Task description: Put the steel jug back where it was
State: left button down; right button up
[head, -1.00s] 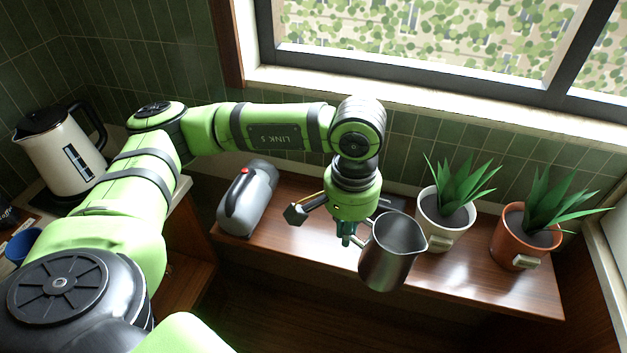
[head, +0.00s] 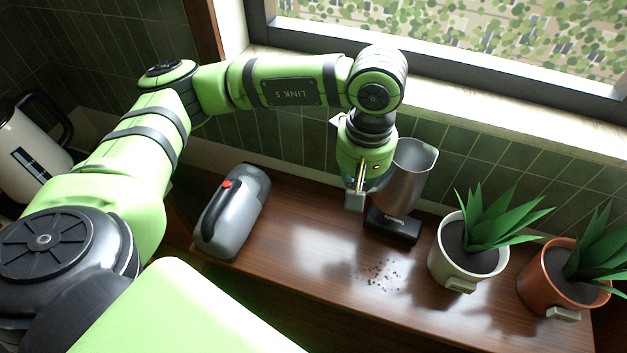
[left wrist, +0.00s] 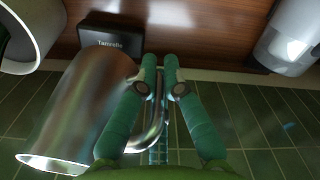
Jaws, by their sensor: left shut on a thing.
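The steel jug (head: 409,176) is upright near the tiled back wall, just above or behind a small black block with a label (head: 393,226). I cannot tell if it touches the block or the shelf. My left gripper (head: 357,198) is beside the jug, on its left. In the left wrist view the jug (left wrist: 83,112) fills the left side, and its handle (left wrist: 160,122) runs at the two teal fingers (left wrist: 160,64), which are closed on it. The black block (left wrist: 111,36) shows beyond the jug. My right gripper is not in view.
Dark crumbs (head: 381,274) lie in front of the block. A kettle (head: 32,155) is far left.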

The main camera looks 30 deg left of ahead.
pick_arm(q)
jog(key=s+d+f+n+b, duration=0.15)
jog(key=d+n+b, duration=0.7)
jog(key=n, duration=2.05)
pick_arm(e)
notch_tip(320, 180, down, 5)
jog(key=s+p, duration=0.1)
jog(key=p, duration=0.3)
pick_arm(q)
jog(key=shift+n+y, duration=0.3)
jog(key=a+f+p, duration=0.3)
jog(key=a+f, duration=0.4)
jog(key=shift+a+p, duration=0.15)
jog(key=shift+p, duration=0.25)
jog(key=shift+a+f, duration=0.15)
jog(key=shift+f, duration=0.05)
notch_tip(320, 180, down, 3)
jog(key=shift+p, duration=0.75)
jog(key=shift+f, duration=0.55)
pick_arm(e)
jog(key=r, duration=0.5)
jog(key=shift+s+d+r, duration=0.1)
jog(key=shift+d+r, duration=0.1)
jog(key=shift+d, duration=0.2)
